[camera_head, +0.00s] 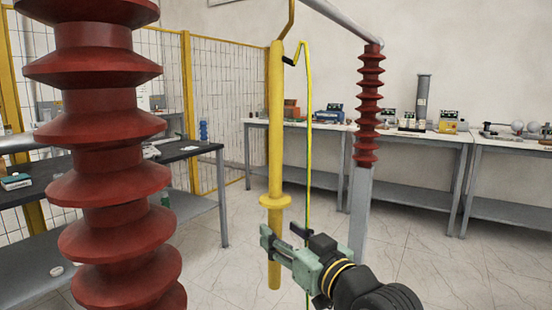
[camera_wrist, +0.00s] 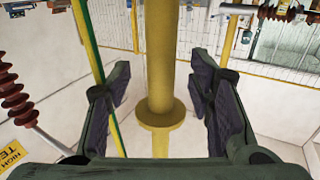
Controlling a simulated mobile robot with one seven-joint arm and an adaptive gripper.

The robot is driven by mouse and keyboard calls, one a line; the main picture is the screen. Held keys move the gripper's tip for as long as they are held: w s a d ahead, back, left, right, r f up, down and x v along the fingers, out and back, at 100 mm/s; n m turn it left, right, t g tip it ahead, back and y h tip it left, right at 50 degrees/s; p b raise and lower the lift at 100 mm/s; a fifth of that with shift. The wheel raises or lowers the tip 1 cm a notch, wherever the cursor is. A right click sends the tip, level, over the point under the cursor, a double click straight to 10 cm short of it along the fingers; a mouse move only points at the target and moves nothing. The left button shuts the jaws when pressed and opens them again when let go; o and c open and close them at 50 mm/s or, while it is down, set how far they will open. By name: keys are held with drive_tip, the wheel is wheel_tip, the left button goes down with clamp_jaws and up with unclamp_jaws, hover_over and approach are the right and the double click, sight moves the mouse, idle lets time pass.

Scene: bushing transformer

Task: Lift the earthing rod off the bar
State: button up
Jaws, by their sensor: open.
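The yellow earthing rod (camera_head: 275,130) hangs upright by its hook from the grey bar (camera_head: 343,20) at the top of the head view. A round yellow collar (camera_head: 275,201) sits on its lower part. My gripper (camera_head: 283,243) is at the rod just below the collar. In the wrist view the rod (camera_wrist: 161,60) and collar (camera_wrist: 161,112) stand between the two open fingers of my gripper (camera_wrist: 161,100), with a gap on both sides. A yellow-green cable (camera_head: 308,150) hangs just right of the rod; it also shows in the wrist view (camera_wrist: 92,50).
A large red ribbed insulator (camera_head: 108,130) stands close at the left. A smaller red insulator (camera_head: 370,105) on a grey post (camera_head: 359,205) supports the bar's end. Work tables (camera_head: 430,138) line the back wall. Yellow mesh fencing (camera_head: 213,100) is behind; open floor lies between.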

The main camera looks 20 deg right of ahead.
sight(279, 231)
drive_tip(key=w, duration=0.3)
drive_tip(key=shift+w+a, duration=0.1)
drive_tip(key=shift+a, duration=0.3)
drive_tip(key=shift+c, duration=0.3)
clamp_jaws()
